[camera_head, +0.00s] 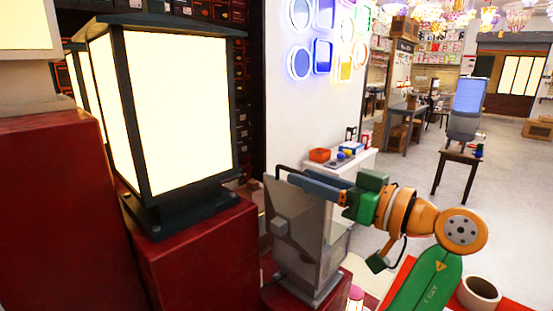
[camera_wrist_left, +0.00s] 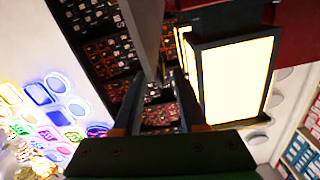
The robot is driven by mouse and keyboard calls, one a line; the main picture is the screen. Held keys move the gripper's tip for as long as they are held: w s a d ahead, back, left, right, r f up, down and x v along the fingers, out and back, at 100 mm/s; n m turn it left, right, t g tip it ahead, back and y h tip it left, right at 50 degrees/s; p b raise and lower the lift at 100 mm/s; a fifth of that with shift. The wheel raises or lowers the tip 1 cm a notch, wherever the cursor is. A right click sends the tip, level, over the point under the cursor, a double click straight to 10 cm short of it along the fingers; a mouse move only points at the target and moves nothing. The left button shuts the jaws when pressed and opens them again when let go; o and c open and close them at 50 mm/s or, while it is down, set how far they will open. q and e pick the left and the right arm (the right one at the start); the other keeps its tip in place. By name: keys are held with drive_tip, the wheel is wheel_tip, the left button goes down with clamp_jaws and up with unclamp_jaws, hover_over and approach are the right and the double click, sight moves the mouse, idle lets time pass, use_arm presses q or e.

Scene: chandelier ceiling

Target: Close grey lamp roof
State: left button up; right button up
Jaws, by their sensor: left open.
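The grey lamp (camera_head: 338,250) stands on a low red block in the middle of the head view. Its grey roof panel (camera_head: 295,222) appears tilted up on edge, facing me, and hides part of the lamp body. My left gripper (camera_head: 282,174), on a green and orange arm, lies at the panel's upper edge. Its fingers are open. In the left wrist view a grey panel (camera_wrist_left: 145,30) comes down from the top, its lower end close to the open left fingers (camera_wrist_left: 158,115). I cannot tell whether they touch. My right gripper is not in view.
A large lit lantern (camera_head: 180,110) with a dark frame stands close on a red pedestal (camera_head: 200,250) at the left. It also shows in the left wrist view (camera_wrist_left: 235,80). A white shelf (camera_head: 355,165) with small items stands behind. Open floor (camera_head: 400,205) lies right of it.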

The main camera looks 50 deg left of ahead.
sight(281, 166)
use_arm(q)
drive_tip(key=shift+a+r, duration=0.1)
drive_tip(key=shift+a, duration=0.05)
drive_tip(key=shift+s+a+r, duration=0.1)
drive_tip(key=shift+a+r, duration=0.05)
drive_tip(key=shift+a, duration=0.15)
drive_tip(key=a, duration=0.1)
drive_tip(key=a+p, duration=0.1)
drive_tip(key=a, duration=0.1)
drive_tip(key=a+p, duration=0.1)
drive_tip(key=a, duration=0.1)
drive_tip(key=shift+s, duration=0.3)
drive_tip(key=shift+a, duration=0.3)
drive_tip(key=shift+d, duration=0.2)
clamp_jaws()
